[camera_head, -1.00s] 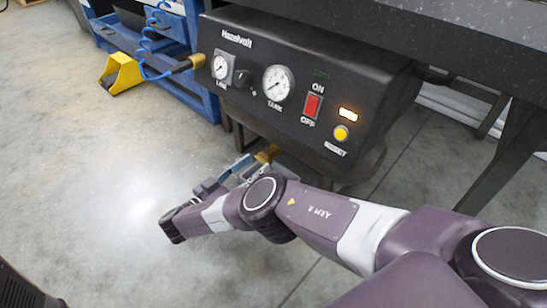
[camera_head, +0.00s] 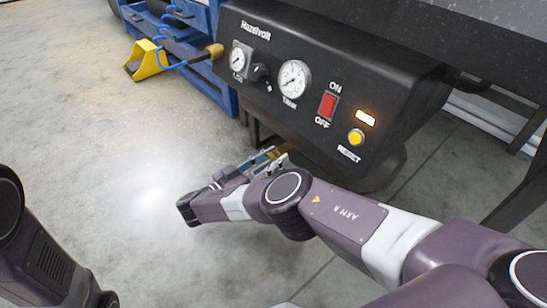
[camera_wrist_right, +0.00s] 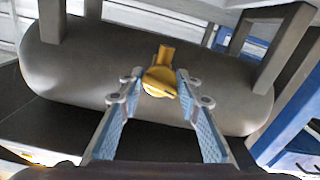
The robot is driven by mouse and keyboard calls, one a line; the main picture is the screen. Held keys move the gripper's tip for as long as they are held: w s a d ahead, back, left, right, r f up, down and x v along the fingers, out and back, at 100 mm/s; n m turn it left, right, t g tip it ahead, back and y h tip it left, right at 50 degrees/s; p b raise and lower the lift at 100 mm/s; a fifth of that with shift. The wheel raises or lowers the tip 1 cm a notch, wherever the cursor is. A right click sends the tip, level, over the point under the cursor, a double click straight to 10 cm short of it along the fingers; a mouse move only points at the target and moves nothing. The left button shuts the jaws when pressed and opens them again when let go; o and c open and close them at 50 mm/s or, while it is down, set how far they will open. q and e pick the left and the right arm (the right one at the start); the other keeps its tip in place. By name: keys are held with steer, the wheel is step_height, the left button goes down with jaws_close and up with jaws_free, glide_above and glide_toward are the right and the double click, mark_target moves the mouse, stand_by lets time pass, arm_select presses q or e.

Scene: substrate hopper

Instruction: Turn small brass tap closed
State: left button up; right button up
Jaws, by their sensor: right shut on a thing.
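The small brass tap (camera_wrist_right: 160,82) shows in the right wrist view on the underside of a grey rounded tank (camera_wrist_right: 75,75). My right gripper (camera_wrist_right: 157,88) has its two blue-padded fingers on either side of the tap and is shut on it. In the head view my right gripper (camera_head: 266,163) is below the black Hazelvolt panel, and my arm partly hides it and the tap. My left arm is at the left edge of the head view, but its gripper cannot be made out.
The black panel (camera_head: 300,35) above my right gripper carries two gauges, a red switch (camera_head: 327,105) and a yellow reset button (camera_head: 356,137). A blue frame (camera_head: 200,70) and a yellow pedal (camera_head: 146,60) stand at the back left. A pale haze lies over the open floor.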

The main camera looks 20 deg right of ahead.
mark_target(274, 157)
steer(key=m, duration=0.5)
steer(key=shift+m, duration=0.3)
steer(key=o, duration=1.1)
steer(key=shift+w+a+r, duration=0.15)
steer(key=shift+a+r, duration=0.05)
steer(key=shift+r, duration=0.7)
steer(key=shift+d+r, duration=0.15)
steer(key=shift+r, duration=0.2)
steer(key=r, duration=0.7)
steer(key=shift+s+d+r, duration=0.1)
steer(key=shift+s+r, duration=0.1)
